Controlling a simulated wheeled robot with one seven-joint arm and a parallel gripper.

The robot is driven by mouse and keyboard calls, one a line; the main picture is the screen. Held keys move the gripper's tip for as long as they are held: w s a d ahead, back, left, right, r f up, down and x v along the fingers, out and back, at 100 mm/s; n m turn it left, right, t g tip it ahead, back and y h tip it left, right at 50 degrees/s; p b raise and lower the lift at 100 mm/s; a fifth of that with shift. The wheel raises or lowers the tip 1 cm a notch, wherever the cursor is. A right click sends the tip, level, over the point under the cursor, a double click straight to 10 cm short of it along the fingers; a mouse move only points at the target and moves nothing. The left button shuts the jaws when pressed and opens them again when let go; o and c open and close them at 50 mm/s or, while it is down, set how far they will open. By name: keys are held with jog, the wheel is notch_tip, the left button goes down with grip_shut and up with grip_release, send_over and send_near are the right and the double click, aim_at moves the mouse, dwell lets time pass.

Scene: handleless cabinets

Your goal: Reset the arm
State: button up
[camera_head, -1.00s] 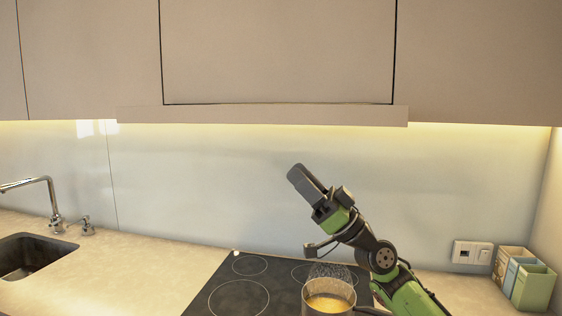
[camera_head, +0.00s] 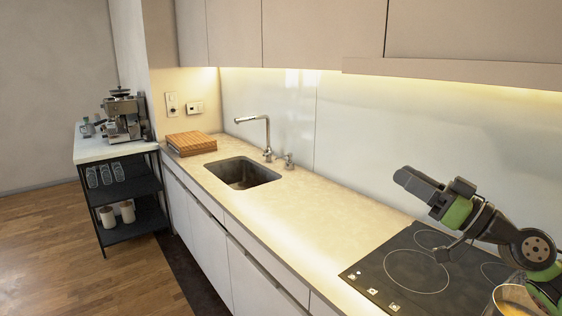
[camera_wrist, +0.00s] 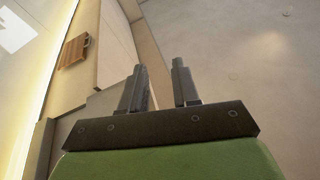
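My arm reaches in from the right edge of the head view, raised over the cooktop (camera_head: 400,268). My gripper (camera_head: 408,178) points up and to the left, in front of the pale backsplash and clear of the counter. In the wrist view my gripper (camera_wrist: 160,68) has its two dark fingers apart, with nothing between them. A pot (camera_head: 515,296) with yellowish contents stands on the cooktop below my arm, partly hidden and cut off by the frame.
A sink (camera_head: 242,173) with a faucet (camera_head: 267,135) is set in the counter. A wooden cutting board (camera_head: 192,143) lies at its far end. A shelf cart (camera_head: 125,190) with a coffee machine (camera_head: 123,115) stands at the left. The counter between sink and cooktop is clear.

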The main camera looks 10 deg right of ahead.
jog(key=w+a+f+g+h, duration=0.1)
jog(key=w+a+f+g, duration=0.1)
jog(key=a+f+g, duration=0.3)
jog(key=w+a+f, duration=0.3)
jog(key=a+f, duration=0.1)
jog(key=a, duration=0.4)
jog(key=s+a+f+g+h+p, duration=0.1)
jog(key=s+a+f+g+h, duration=0.2)
jog(key=a+f, duration=0.3)
jog(key=s+a+f+g+h+p, duration=0.1)
jog(key=s+a+f+g+h, duration=0.25)
jog(key=a+f, duration=0.2)
jog(key=s+d+m+h, duration=0.2)
jog(key=s+d+m, duration=0.1)
jog(key=s, duration=0.8)
jog(key=s+d+r+m+h+p, duration=0.1)
jog(key=s+d+m+h, duration=0.1)
jog(key=s, duration=0.9)
jog(key=shift+s+d+r+m+h, duration=0.3)
jog(key=shift+d+m+h, duration=0.1)
jog(key=shift+d+h, duration=0.45)
